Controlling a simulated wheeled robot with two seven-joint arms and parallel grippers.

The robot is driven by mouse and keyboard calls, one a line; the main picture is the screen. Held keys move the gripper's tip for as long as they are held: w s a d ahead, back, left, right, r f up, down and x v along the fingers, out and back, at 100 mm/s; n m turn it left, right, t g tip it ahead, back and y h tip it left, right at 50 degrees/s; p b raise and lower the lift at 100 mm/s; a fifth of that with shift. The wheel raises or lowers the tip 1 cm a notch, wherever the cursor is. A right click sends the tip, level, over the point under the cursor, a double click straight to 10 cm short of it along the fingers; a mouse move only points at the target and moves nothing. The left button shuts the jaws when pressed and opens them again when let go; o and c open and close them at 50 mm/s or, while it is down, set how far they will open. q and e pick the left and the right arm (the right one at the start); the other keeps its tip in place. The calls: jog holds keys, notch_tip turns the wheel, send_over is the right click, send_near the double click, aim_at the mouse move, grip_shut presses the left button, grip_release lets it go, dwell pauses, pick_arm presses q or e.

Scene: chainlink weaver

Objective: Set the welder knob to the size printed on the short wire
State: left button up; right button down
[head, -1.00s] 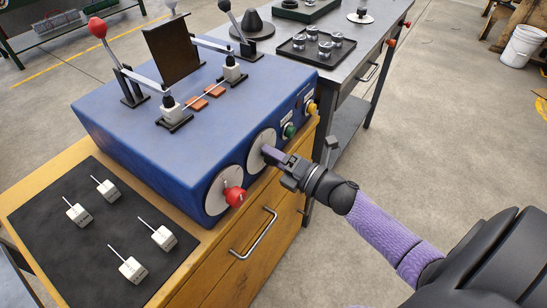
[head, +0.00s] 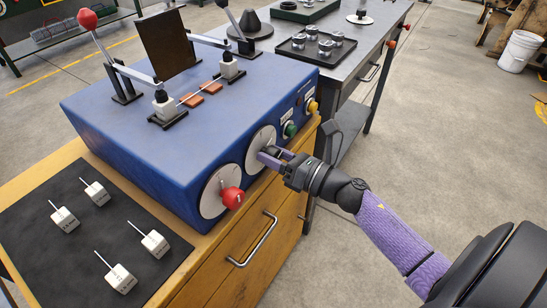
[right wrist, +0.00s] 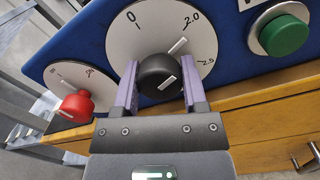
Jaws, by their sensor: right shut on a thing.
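The blue welder (head: 160,145) stands on a wooden cabinet. My right gripper (head: 270,156) is at the right-hand front dial, shut on the black knob (right wrist: 155,72), with a purple finger on each side. In the right wrist view the white dial (right wrist: 190,42) shows 0, 2.0 and 2.5 around the knob. A thin wire (head: 200,90) spans the two clamps on the welder. Any print on it is too small to read. My left gripper is out of view.
A red knob (head: 232,198) on a second dial is to the left; a green button (head: 291,129) and a yellow one (head: 312,106) are to the right. Several white blocks with thin rods lie on a black mat (head: 95,240). A drawer handle (head: 254,241) sits below.

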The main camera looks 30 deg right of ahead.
jog(key=shift+n, duration=0.7)
jog(key=shift+c, duration=0.7)
grip_release()
jog(key=v, duration=1)
